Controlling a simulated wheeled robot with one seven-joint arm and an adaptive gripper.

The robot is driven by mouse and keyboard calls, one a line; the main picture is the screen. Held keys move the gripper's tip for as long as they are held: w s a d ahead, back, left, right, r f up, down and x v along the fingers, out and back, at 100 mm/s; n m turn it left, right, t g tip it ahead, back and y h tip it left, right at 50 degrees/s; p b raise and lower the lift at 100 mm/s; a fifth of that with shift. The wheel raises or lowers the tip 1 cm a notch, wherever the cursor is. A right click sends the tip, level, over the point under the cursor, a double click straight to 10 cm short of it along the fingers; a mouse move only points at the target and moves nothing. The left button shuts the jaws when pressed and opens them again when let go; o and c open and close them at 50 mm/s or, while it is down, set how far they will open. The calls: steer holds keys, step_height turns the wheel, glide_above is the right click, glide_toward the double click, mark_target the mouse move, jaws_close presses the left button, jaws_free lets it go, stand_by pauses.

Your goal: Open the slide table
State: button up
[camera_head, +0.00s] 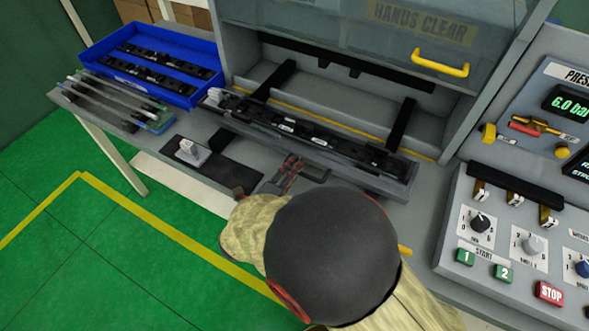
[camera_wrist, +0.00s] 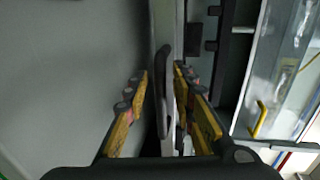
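The slide table (camera_head: 408,193) is a long grey tray at the front of the press opening, with a black fixture (camera_head: 320,140) along it. Two black rails (camera_head: 401,124) run behind it into the press. My gripper (camera_head: 290,172) is low at the table's front side, partly hidden by my wrist in the head view. In the wrist view, its yellow fingers (camera_wrist: 163,88) are apart on either side of a dark upright bar (camera_wrist: 165,62), seemingly the table's handle. A gap shows on the left of the bar; the right finger is very close, contact unclear.
The clear guard (camera_head: 350,30) with its yellow handle (camera_head: 440,63) is above the opening. A blue tray (camera_head: 185,96) of dark parts stands left, beside long strips (camera_head: 112,105). A control panel (camera_head: 500,255) with buttons is right.

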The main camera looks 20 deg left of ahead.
steer(key=v, duration=1.2)
stand_by(0.6)
